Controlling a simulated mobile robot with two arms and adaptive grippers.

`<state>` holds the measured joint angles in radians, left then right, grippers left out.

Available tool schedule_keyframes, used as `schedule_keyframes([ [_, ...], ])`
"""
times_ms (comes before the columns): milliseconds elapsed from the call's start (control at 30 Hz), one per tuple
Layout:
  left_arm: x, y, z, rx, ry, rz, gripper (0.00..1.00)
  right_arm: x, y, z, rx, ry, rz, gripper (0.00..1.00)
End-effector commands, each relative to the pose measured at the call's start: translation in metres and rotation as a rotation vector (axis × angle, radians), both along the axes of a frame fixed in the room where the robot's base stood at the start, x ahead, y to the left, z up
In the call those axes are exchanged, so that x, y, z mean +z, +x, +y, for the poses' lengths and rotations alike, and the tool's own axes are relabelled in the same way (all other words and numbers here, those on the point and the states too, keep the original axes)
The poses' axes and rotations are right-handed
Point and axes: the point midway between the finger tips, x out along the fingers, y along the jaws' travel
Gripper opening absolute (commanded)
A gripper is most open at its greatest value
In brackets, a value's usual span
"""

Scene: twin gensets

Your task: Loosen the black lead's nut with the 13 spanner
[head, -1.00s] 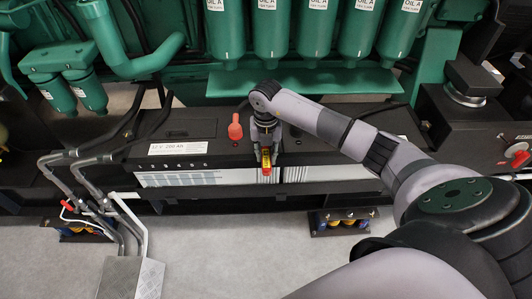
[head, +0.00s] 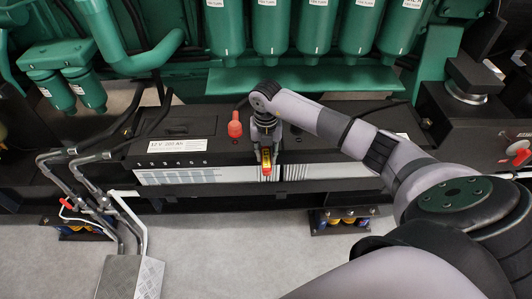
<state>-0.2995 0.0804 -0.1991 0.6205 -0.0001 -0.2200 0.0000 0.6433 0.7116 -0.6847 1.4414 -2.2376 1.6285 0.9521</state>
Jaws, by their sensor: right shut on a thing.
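My right gripper (head: 266,152) points down at the front top edge of a long black battery (head: 205,158). It is shut on a small red and yellow thing (head: 266,160), seen end on; I cannot tell from its shape whether this is the 13 spanner. A black lead (head: 372,103) runs along the battery top to the right, partly behind my arm. Its nut is not visible; my gripper and arm hide part of the battery top. My left gripper is not in view.
A red terminal cap (head: 235,126) stands on the battery just left of my right gripper. Green oil filters (head: 271,35) hang behind. Grey pipes (head: 82,180) stand at the left.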

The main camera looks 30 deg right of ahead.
Motion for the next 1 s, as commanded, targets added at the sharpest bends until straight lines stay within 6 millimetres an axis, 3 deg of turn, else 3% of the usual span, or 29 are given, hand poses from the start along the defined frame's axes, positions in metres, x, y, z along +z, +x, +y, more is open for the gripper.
schedule_keyframes([
  [533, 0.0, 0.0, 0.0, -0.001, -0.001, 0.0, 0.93, 0.0, 0.0, 0.0, 0.001, 0.0, 0.0, 0.0],
  [1000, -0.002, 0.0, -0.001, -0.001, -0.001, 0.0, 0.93, 0.0, -0.008, -0.015, 0.104, -0.002, 0.0, 0.0],
])
